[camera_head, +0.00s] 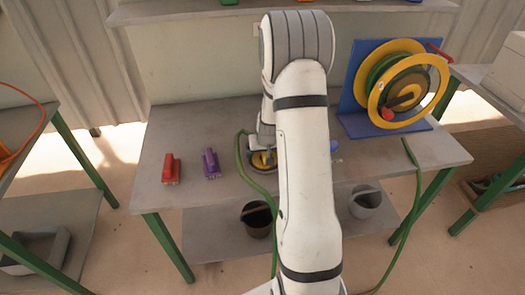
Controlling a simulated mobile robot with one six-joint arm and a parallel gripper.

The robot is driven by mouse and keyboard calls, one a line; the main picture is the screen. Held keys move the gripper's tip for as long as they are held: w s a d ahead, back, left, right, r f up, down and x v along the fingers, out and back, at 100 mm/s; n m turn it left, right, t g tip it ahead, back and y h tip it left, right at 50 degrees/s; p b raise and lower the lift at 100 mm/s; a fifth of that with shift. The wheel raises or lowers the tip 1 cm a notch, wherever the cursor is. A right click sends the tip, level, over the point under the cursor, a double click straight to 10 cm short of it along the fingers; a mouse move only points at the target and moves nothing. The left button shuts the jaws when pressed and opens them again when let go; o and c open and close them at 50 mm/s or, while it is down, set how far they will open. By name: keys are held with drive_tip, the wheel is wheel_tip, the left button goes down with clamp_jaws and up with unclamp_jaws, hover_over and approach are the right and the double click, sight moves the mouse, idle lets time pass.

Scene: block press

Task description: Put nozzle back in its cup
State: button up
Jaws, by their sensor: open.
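My gripper (259,147) is low over the middle of the grey table, partly hidden by my own arm. It is open. A round yellow and dark piece (262,161) lies right at its fingers, at the end of the green hose (241,158); I cannot tell whether it is the nozzle or its cup. My arm covers the area between, so no other nozzle or cup can be made out.
A yellow hose reel (377,110) on a blue stand (352,123) is at the back right. A red block (171,169) and a purple block (211,163) stand on the left of the table (150,200). Two buckets (256,221) (365,203) sit on the lower shelf.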

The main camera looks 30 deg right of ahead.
drive_tip(key=shift+r, duration=0.65)
drive_tip(key=b+v, duration=0.1)
drive_tip(key=v, duration=1)
drive_tip(key=shift+s+a+r, duration=0.1)
drive_tip(key=shift+s+r, duration=0.05)
drive_tip(key=shift+s, duration=0.05)
drive_tip(key=s+a+r+n, duration=0.1)
drive_tip(key=s+a+r, duration=0.2)
drive_tip(key=s+a, duration=0.2)
drive_tip(key=s+a+r+n, duration=0.1)
drive_tip(key=s+a+r, duration=0.3)
drive_tip(key=s, duration=0.6)
drive_tip(key=s+a+r+n+g+y, duration=0.1)
drive_tip(key=s+a+r, duration=0.3)
drive_tip(key=s+a, duration=0.3)
drive_tip(key=shift+s+r, duration=0.2)
drive_tip(key=shift+s, duration=0.1)
